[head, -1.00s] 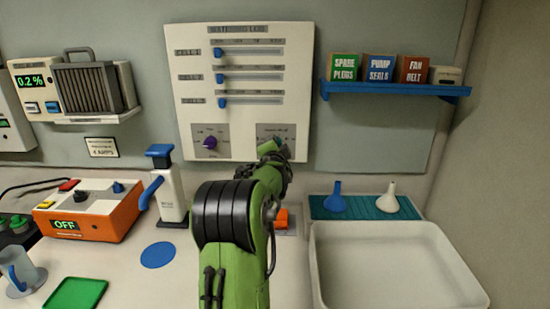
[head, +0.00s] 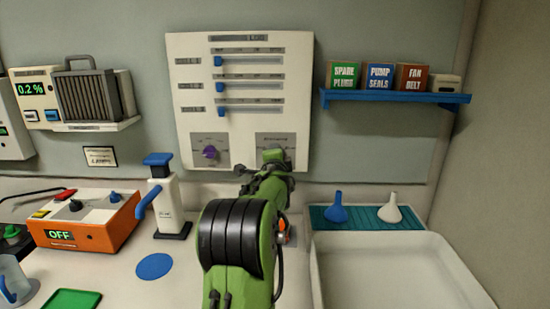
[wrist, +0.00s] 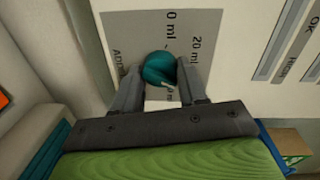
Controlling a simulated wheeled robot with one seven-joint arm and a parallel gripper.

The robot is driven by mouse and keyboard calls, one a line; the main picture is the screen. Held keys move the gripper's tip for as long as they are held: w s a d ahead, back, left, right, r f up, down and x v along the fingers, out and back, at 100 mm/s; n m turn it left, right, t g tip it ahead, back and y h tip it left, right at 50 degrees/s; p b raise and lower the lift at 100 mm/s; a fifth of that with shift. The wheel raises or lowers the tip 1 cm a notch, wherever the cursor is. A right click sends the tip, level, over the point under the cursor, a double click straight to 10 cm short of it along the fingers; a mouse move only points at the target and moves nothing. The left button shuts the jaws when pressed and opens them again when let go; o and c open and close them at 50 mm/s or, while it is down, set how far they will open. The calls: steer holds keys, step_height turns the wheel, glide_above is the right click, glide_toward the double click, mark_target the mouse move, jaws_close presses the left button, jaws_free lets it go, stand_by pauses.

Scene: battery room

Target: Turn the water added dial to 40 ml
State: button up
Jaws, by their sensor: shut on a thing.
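The water added dial is a teal knob (wrist: 160,69) on a grey plate (wrist: 122,30) marked "0 ml" and "20 ml" in the wrist view; another mark below the knob is partly covered. My gripper (wrist: 158,78) is shut on the knob, with one grey finger on each side. In the head view my arm and gripper (head: 272,158) reach up to the lower right of the white wall panel (head: 300,60) and hide the dial. Only the top of its grey plate (head: 276,139) shows there. The 40 ml mark cannot be read.
The panel also carries a purple dial (head: 210,152) and blue sliders (head: 220,87). A blue shelf (head: 395,97) with small boxes is to the right. Below are funnels on a teal mat (head: 363,217) and a white basin (head: 400,260). A white pump bottle (head: 168,200) stands left of my arm.

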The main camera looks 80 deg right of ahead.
steer(key=o, duration=1)
steer(key=shift+o, duration=0.2)
steer(key=v, duration=1.6)
steer(key=shift+d, duration=0.15)
